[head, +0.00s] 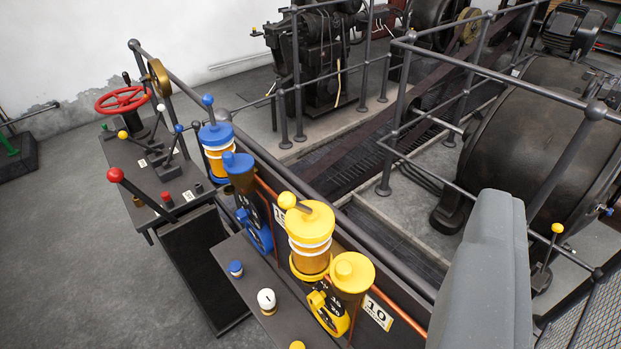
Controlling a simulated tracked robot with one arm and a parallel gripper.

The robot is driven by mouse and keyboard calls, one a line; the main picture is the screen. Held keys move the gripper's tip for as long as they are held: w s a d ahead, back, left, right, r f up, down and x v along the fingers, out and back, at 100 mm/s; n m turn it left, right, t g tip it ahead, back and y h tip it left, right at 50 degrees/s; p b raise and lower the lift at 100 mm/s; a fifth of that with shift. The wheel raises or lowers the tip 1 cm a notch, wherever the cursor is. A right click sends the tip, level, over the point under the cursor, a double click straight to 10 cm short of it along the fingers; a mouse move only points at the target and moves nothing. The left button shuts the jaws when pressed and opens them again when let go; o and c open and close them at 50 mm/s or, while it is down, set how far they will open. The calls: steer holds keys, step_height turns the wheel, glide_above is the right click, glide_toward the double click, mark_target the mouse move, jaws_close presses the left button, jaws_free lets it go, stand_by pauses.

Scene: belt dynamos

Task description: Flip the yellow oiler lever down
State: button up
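The yellow oiler (311,252) stands on the dark rail behind the console, with a yellow cap and a glass body of amber oil. Its lever (288,201) has a yellow knob and a short stem. The lever leans over to the left, close to the top of the cap. A grey block (485,270) at the lower right looks like part of my gripper. It is to the right of the oiler and apart from it in the picture. The fingertips cannot be made out, and nothing is seen held.
A blue oiler (217,148) with an upright blue-knobbed lever (208,101) stands farther back. A yellow-lidded cup (352,272) is close beside the yellow oiler. A console carries a red handwheel (122,100) and a red-knobbed lever (116,175). Railings (480,75) guard the dynamo (545,140).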

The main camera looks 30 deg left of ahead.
steer(key=w+a+f+n+y, duration=0.2)
steer(key=w+a+f+y, duration=0.2)
steer(key=a+f, duration=0.45)
steer(key=n+y, duration=0.2)
steer(key=y, duration=0.2)
glide_toward(285, 208)
steer(key=x, duration=1.3)
